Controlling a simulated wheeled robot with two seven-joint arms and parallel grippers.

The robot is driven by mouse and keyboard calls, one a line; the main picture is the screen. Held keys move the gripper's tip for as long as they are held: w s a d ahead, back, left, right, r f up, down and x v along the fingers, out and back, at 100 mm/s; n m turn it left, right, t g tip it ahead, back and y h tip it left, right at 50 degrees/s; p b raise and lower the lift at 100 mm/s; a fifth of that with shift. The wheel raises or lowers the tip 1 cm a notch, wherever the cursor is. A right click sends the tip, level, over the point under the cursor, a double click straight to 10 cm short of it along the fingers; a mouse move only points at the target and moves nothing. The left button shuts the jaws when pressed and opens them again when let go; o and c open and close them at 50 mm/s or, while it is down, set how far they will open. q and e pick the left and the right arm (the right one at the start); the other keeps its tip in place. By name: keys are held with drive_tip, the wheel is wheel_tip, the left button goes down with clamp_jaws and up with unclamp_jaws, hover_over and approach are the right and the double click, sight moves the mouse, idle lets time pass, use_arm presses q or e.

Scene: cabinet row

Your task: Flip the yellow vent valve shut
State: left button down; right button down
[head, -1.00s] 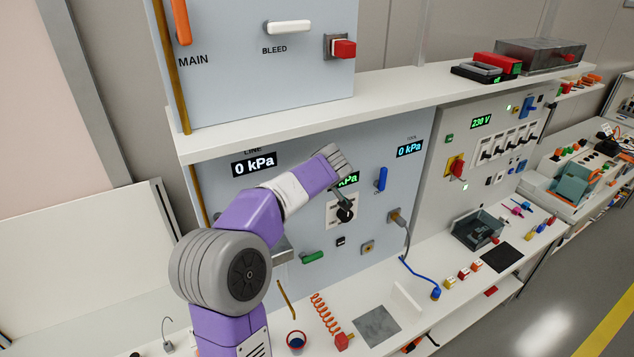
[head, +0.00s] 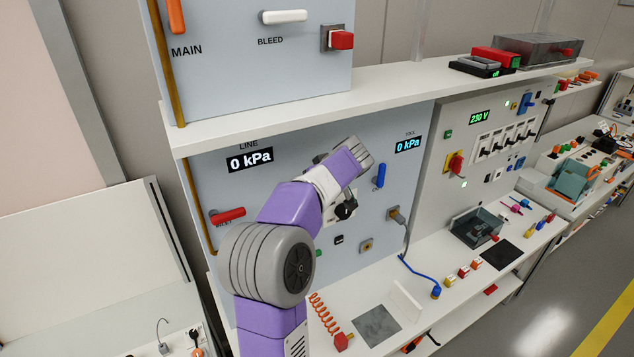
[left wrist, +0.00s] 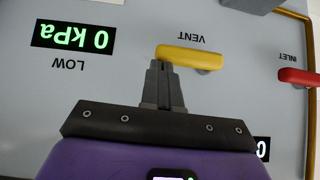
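The yellow vent valve handle (left wrist: 190,58) lies nearly level across the grey panel in the left wrist view, which shows the panel upside down. The fingers of my left gripper (left wrist: 164,66) are together, with their tips at the left end of the handle in that view. They overlap its edge there; I cannot tell whether they touch it. No part of the handle shows between the fingers. In the head view my purple left arm covers the vent valve and the gripper's fingers. My right gripper is not in view.
The red inlet handle (head: 228,216) is left of my arm, and also shows in the left wrist view (left wrist: 299,77). A LOW display (left wrist: 72,37) reads 0 kPa. A blue handle (head: 381,175) is to the right. A shelf (head: 380,92) juts out above the panel.

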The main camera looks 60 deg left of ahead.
use_arm(q)
drive_tip(key=shift+r, duration=0.15)
drive_tip(key=d+r+p, duration=0.2)
drive_tip(key=d+r, duration=0.5)
drive_tip(key=r, duration=0.5)
drive_tip(key=shift+s+r, duration=0.15)
